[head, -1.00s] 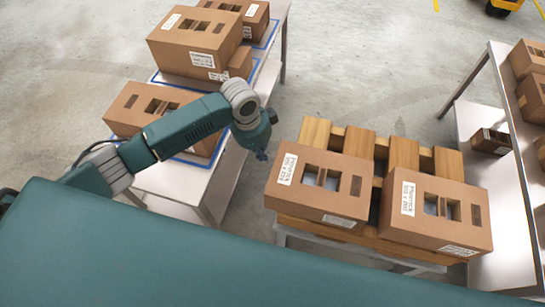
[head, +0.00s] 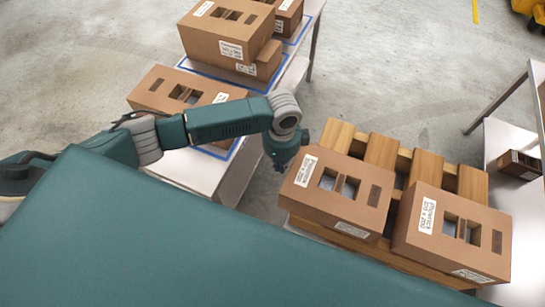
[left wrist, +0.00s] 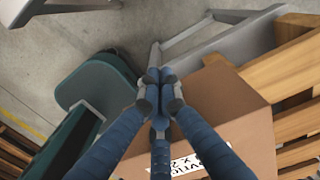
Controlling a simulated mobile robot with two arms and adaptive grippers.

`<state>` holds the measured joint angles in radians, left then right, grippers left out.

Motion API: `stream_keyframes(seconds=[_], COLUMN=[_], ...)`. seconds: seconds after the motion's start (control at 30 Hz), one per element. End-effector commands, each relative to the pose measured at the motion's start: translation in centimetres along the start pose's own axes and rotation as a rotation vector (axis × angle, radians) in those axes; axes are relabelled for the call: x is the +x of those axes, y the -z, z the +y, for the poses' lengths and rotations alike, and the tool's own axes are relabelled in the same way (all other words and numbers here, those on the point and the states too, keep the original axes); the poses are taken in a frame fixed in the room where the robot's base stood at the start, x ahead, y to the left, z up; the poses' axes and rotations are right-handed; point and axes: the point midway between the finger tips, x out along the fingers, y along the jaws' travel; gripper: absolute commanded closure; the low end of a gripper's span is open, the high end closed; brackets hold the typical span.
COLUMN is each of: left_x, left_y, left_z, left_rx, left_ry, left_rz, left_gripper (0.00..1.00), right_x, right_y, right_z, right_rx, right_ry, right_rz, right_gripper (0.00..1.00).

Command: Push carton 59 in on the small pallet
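Two brown cartons with square openings and white labels sit on the wooden slatted pallet (head: 380,151). One is the left carton (head: 335,209), the other the right carton (head: 478,262). I cannot read a 59 on either label. The right carton appears to overhang the pallet's near right part. My left gripper (head: 280,166) points down just beside the left carton's left edge. In the left wrist view its fingers (left wrist: 160,80) are drawn together with nothing between them, and a carton (left wrist: 232,112) lies close beyond them. Whether they touch it I cannot tell. My right gripper is out of view.
A table with a blue-marked top (head: 232,150) at the left bears several cartons, one (head: 160,90) close under my left arm. A metal stand (head: 505,140) with a small carton (head: 520,164) is at the right. Floor shows between the table and the pallet.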

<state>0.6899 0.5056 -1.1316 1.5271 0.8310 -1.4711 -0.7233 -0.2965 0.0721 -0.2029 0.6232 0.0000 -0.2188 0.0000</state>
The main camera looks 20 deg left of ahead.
Motion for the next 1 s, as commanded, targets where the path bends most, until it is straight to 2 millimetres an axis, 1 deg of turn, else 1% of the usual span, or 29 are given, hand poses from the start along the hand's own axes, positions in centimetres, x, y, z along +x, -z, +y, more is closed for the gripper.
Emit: stream_keyframes(seconds=[0.1,0.17,0.33,0.53,0.57,0.7,0.8,0.9,1.0], left_x=[0.0,0.0,0.1,0.0,-0.1,-0.4,-0.2,-0.1,0.1], left_y=[0.9,1.1,1.2,1.4,1.7,4.2,5.7,6.3,6.3], left_z=[0.0,0.0,0.0,0.0,0.0,0.1,0.1,0.1,0.0], left_rx=[-0.002,-0.002,-0.002,-0.002,-0.001,0.000,-0.001,-0.002,-0.003], left_ry=[-0.001,-0.001,-0.001,-0.001,-0.001,-0.004,-0.003,-0.002,-0.002], left_rz=[-0.003,-0.003,-0.004,-0.003,-0.002,0.002,0.002,0.000,-0.001], left_gripper=[1.00,1.00,1.00,1.00,1.00,1.00,1.00,1.00,1.00], right_x=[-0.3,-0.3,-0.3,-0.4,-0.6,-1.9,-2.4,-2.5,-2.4], right_y=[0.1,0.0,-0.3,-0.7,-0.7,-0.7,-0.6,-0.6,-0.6], right_z=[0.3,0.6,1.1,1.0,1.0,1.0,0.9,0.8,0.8], right_rx=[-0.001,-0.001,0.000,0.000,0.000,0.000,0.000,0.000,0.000], right_ry=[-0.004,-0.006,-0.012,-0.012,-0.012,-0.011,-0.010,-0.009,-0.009], right_rz=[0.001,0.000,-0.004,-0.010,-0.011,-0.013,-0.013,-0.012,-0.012], right_gripper=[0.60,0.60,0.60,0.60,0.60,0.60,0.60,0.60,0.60])
